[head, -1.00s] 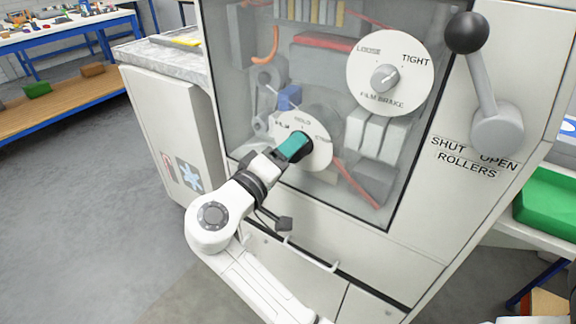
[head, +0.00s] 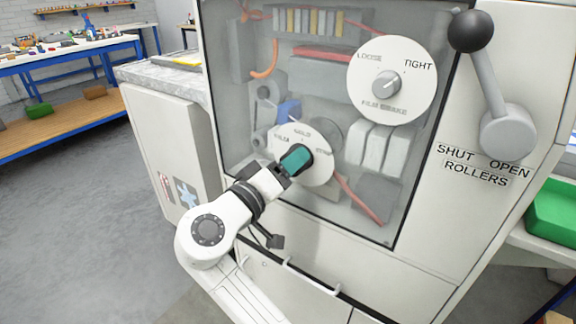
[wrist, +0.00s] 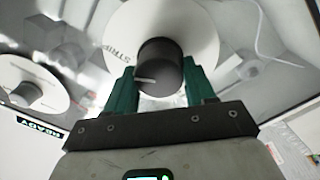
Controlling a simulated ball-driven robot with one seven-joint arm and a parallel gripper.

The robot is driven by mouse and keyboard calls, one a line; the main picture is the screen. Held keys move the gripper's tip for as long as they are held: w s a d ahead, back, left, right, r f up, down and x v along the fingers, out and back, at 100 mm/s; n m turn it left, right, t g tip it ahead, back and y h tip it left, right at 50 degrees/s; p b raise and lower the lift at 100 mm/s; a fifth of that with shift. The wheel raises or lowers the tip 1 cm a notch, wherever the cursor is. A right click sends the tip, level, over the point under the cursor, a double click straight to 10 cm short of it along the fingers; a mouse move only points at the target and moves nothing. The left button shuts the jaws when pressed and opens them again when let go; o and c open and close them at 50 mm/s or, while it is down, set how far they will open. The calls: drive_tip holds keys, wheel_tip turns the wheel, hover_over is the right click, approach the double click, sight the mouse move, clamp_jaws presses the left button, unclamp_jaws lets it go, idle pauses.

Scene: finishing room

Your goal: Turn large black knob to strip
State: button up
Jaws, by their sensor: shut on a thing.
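The large black knob (wrist: 160,64) sits on a white round dial (wrist: 205,25) in the wrist view, with the word STRIP at its left. The white line on the knob's face points left, roughly to the STRIP side; I cannot tell if it lines up exactly. In the head view the dial (head: 322,174) carries several words around its upper rim, and my gripper largely hides the knob. My gripper (head: 297,159) is shut on the knob, with one green finger on each side of it in the wrist view.
A film brake dial (head: 391,80) marked LOOSE and TIGHT is above right on the clear panel. A roller lever (head: 487,85) with a black ball stands further right. A green bin (head: 555,213) is at the right edge. Open floor (head: 90,220) lies at left.

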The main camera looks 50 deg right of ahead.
drive_tip(key=o, duration=1)
drive_tip(key=shift+w, duration=0.15)
drive_tip(key=a, duration=1)
drive_tip(key=shift+a+f, duration=0.2)
drive_tip(key=shift+a, duration=0.2)
drive_tip(key=s+d+f+n+y, duration=0.2)
drive_tip(key=s+f+y, duration=0.2)
drive_tip(key=f, duration=0.5)
drive_tip(key=s+d+f+n+t+y, duration=0.1)
drive_tip(key=s+d+f+n+y, duration=0.15)
drive_tip(key=f, duration=0.55)
drive_tip(key=s+d+f+n+y, duration=0.15)
drive_tip(key=s+f+y, duration=0.3)
drive_tip(key=f, duration=0.45)
drive_tip(key=s+a+f+n+y, duration=0.2)
drive_tip(key=s+a+f+y, duration=0.5)
drive_tip(key=s+f, duration=0.15)
drive_tip(key=r+p, duration=0.8)
drive_tip(key=r, duration=0.1)
drive_tip(key=s+a+r+p, duration=0.1)
drive_tip(key=r+p, duration=0.3)
drive_tip(key=shift+r+p, duration=0.15)
drive_tip(key=shift+p, duration=0.25)
